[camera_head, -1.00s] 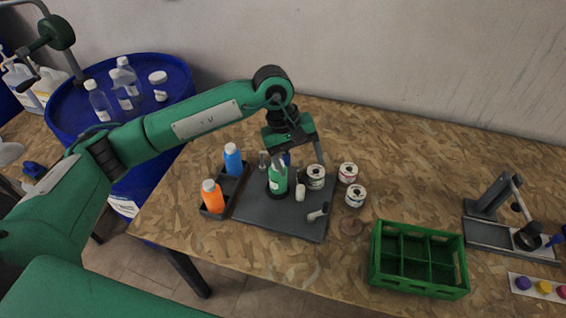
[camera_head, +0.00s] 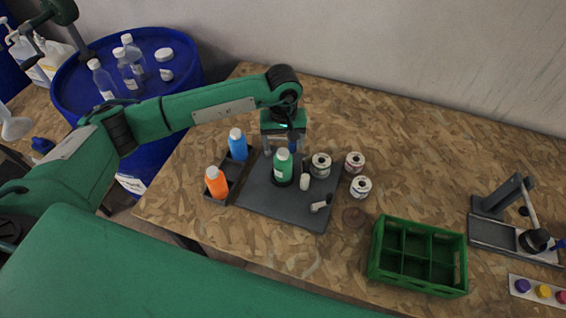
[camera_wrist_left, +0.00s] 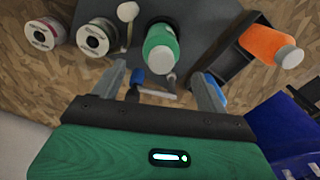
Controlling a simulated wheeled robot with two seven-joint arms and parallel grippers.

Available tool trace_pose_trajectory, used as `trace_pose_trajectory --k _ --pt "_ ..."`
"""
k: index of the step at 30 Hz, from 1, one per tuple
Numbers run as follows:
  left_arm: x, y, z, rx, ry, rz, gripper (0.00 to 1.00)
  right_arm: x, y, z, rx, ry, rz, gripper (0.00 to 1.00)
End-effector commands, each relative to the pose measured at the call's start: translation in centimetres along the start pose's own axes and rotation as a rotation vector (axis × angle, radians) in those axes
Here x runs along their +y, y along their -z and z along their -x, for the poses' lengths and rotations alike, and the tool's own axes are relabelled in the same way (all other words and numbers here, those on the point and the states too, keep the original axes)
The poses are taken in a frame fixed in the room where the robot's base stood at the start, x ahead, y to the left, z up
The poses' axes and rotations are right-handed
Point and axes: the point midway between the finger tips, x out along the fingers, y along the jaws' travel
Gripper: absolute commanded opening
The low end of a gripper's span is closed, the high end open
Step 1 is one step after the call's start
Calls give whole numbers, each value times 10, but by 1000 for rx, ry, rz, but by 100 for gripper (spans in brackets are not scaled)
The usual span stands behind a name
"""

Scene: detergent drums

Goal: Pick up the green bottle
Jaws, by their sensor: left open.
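The green bottle (camera_head: 283,166) with a white cap stands upright on the dark grey board on the table. In the left wrist view the green bottle (camera_wrist_left: 161,48) is at the top middle, beyond the fingers. My left gripper (camera_head: 284,149) is open and empty, just behind the green bottle. In the left wrist view its two fingers (camera_wrist_left: 160,88) are spread wide, with nothing held between them. It cannot be told from the head view whether a finger touches the bottle. My right gripper does not show.
A blue bottle (camera_head: 238,145) and an orange bottle (camera_head: 216,182) stand in a dark tray left of the green bottle. A green crate (camera_head: 418,257) is at the right front.

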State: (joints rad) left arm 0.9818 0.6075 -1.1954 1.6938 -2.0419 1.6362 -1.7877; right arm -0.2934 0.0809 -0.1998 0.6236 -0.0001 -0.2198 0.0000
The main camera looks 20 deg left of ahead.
Motion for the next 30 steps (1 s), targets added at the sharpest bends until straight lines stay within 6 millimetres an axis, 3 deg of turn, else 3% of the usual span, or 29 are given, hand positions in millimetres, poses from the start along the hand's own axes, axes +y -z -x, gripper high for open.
trace_pose_trajectory --k 4,10,19,30 --pt "-1 -6 -15 -6 2 1 75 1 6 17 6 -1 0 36" --pt "0 -7 -40 -3 1 0 75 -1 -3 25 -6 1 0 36" --pt "0 -6 -45 -2 0 0 74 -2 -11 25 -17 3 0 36" --pt "0 -6 -44 -1 -1 0 1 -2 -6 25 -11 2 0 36"
